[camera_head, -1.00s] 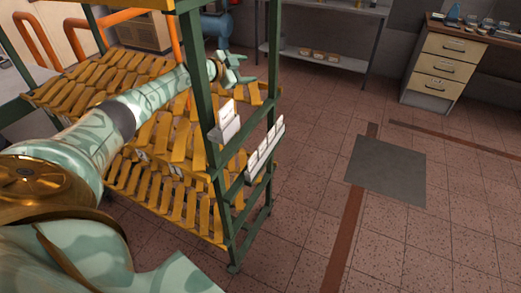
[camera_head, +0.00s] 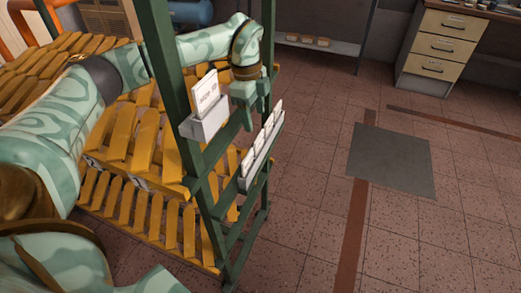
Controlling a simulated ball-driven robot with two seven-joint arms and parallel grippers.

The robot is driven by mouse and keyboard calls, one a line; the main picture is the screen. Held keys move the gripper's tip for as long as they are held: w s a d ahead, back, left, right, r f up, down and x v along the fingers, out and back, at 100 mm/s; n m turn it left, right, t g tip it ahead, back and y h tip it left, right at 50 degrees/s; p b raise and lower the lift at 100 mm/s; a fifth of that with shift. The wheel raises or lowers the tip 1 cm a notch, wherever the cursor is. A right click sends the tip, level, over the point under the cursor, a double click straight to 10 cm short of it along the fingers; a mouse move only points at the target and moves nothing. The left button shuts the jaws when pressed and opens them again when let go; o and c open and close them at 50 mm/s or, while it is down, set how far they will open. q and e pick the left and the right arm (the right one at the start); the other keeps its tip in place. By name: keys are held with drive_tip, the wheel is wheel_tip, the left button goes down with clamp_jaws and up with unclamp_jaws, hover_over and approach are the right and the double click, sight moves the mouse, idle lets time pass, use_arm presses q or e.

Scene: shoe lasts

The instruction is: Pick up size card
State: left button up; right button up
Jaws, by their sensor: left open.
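A white card (camera_head: 205,95) with dark printing stands upright in a small grey-white holder (camera_head: 207,126) on the green post of the rack. Several white cards (camera_head: 268,128) stand in a row in a longer holder (camera_head: 262,158), lower and to the right on the rack's side. My left gripper (camera_head: 250,112) is open and empty, pointing down between the two holders, above the far end of the longer one. It appears apart from the cards. My right gripper is not in view.
The green-framed rack (camera_head: 172,105) carries tilted shelves of yellow shoe lasts (camera_head: 115,190); my left arm reaches over them, behind the front post. A drawer cabinet (camera_head: 445,45) stands at the back right. The tiled floor right of the rack is open, with a grey mat (camera_head: 392,160).

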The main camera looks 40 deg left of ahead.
sight(259, 147)
use_arm(q)
wheel_tip(259, 147, down, 2)
drive_tip(key=shift+d+f, duration=0.15)
drive_tip(key=shift+f, duration=0.1)
drive_tip(key=f+b, duration=0.2)
drive_tip(key=f, duration=0.1)
drive_tip(key=f+b, duration=0.1)
drive_tip(key=f, duration=0.1)
drive_tip(key=shift+w+d, duration=0.25)
drive_tip(key=shift+d, duration=0.15)
drive_tip(key=shift+r, duration=0.2)
drive_tip(key=shift+c, duration=0.6)
drive_tip(key=c, duration=0.5)
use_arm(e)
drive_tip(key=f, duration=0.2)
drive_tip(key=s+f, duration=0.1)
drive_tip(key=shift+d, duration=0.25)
